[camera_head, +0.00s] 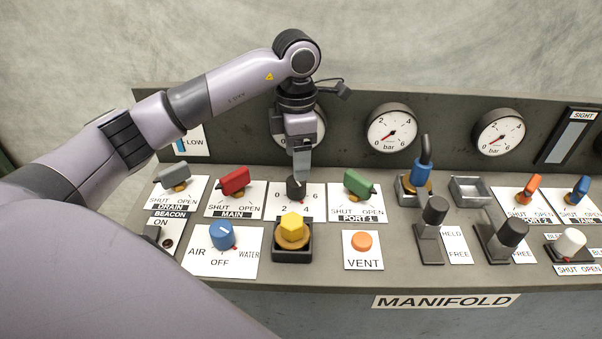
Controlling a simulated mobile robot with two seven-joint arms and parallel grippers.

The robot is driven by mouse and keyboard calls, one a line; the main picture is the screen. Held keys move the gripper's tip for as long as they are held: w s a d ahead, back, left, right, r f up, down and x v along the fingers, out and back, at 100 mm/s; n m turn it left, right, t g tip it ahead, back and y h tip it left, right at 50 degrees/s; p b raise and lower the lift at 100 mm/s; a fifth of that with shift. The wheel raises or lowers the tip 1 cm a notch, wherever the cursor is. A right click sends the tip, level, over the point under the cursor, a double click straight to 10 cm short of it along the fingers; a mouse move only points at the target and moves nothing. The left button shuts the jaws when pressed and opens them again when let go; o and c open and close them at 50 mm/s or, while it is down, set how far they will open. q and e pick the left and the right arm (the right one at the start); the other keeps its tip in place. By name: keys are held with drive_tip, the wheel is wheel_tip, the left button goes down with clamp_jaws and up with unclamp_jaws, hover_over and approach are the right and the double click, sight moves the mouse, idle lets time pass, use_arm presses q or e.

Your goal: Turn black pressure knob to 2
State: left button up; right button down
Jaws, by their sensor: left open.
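The black pressure knob (296,189) stands on a white dial plate (313,205) marked 0, 2, 4 and 6, in the middle left of the panel. My left gripper (300,175) points down directly above the knob, its fingertips at or very near the knob's top. The gripper is open; whether the fingers touch the knob I cannot tell. The knob's pointer is not clear, so its setting cannot be read. A gauge (281,134) behind is mostly hidden by my gripper. My right gripper is not in view.
A red MAIN handle (235,180) stands left of the knob and a green handle (358,184) right. A yellow hex knob (292,227) stands just in front. A blue selector (222,235) and an orange VENT button (361,241) are nearer. Two gauges (391,130) (498,134) show behind.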

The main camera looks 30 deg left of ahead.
sight(296, 187)
use_arm(q)
drive_tip(key=shift+f+p, duration=0.4)
drive_tip(key=shift+f, duration=3.1)
drive_tip(key=c, duration=1)
